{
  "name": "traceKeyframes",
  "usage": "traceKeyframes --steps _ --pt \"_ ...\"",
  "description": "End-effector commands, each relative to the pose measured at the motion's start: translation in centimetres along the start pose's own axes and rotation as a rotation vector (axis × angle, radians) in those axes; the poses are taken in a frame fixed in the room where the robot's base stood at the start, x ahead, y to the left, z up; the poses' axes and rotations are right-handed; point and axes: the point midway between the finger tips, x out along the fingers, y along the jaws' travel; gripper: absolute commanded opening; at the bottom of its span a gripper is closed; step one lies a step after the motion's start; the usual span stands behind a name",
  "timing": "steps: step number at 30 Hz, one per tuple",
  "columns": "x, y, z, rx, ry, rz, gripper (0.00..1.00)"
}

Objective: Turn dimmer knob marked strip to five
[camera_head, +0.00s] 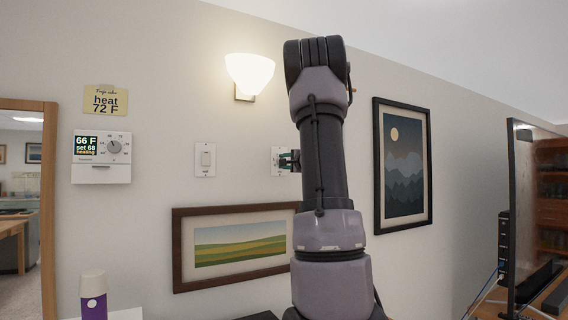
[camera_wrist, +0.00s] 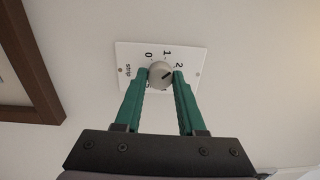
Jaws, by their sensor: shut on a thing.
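The dimmer plate (camera_wrist: 190,55) is white and fixed to the wall. A dark pointer mark shows on the knob, seemingly towards 1 to 2. My gripper (camera_wrist: 162,76) has its two green fingers closed on opposite sides of the knob. In the head view the plate (camera_head: 276,161) is partly hidden behind my arm, with the gripper (camera_head: 290,160) at it.
A light switch (camera_head: 205,159) is left of the dimmer and a lit lamp (camera_head: 248,74) above. A landscape picture (camera_head: 235,246) hangs below, a moon picture (camera_head: 403,165) to the right. A thermostat (camera_head: 101,157) is further left, under a note reading "heat 72 F" (camera_head: 106,101).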

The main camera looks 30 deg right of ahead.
Motion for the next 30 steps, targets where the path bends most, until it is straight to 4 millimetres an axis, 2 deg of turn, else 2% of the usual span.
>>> traceKeyframes --steps 30 --pt "-0.06 0.13 -0.02 0.965 0.030 -0.002 0.00"
